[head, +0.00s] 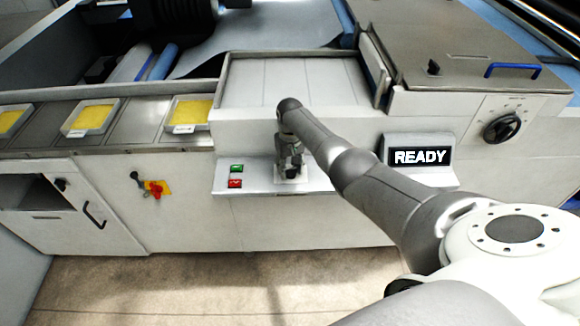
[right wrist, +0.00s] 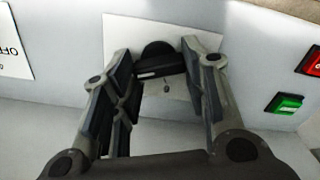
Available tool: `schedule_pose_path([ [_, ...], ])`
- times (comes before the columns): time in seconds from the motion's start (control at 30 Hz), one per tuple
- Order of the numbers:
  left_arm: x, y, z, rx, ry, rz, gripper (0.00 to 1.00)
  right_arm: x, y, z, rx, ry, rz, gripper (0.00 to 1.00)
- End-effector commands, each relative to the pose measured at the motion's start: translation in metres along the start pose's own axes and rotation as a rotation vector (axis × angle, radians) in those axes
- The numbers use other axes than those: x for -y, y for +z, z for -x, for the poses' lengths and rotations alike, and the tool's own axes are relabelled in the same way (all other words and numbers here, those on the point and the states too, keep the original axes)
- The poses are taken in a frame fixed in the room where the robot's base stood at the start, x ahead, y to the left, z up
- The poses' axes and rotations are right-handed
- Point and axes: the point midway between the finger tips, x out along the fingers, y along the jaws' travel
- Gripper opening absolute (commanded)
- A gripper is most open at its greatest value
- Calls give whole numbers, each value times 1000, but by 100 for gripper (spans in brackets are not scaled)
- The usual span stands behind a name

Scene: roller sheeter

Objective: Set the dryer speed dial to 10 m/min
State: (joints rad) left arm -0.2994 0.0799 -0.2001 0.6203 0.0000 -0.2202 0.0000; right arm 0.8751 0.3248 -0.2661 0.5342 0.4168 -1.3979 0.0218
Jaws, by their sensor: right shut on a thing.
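A small black dial (right wrist: 156,62) sits on a white plate (right wrist: 118,32) in the right wrist view. My right gripper (right wrist: 160,72) has its two fingers on either side of the dial and is shut on it. In the head view the gripper (head: 291,170) points down at the plate on the machine's narrow front shelf and hides the dial there. The scale marks around the dial are too small or covered, so I cannot read its setting. My left gripper is not in view.
Green (head: 237,168) and red (head: 235,183) buttons sit left of the gripper. A red rotary switch (head: 154,188) is at left. Yellow-filled trays (head: 90,118) line the counter.

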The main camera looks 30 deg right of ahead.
Motion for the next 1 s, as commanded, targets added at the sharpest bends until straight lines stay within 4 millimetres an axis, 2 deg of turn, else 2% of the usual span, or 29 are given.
schedule_pose_path([
  [0.13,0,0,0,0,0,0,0,0,-2,2,-5,0,-2,17],
  [0.17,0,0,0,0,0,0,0,0,-2,2,-5,0,-2,42],
  [0.33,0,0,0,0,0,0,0,0,-1,2,-4,-1,-1,62],
  [0.73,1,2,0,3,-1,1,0,0,-1,3,-3,-1,0,62],
  [0.87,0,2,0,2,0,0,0,0,-1,13,-4,-1,-1,62],
  [1.0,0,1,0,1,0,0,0,-1,-2,34,-7,0,1,62],
])
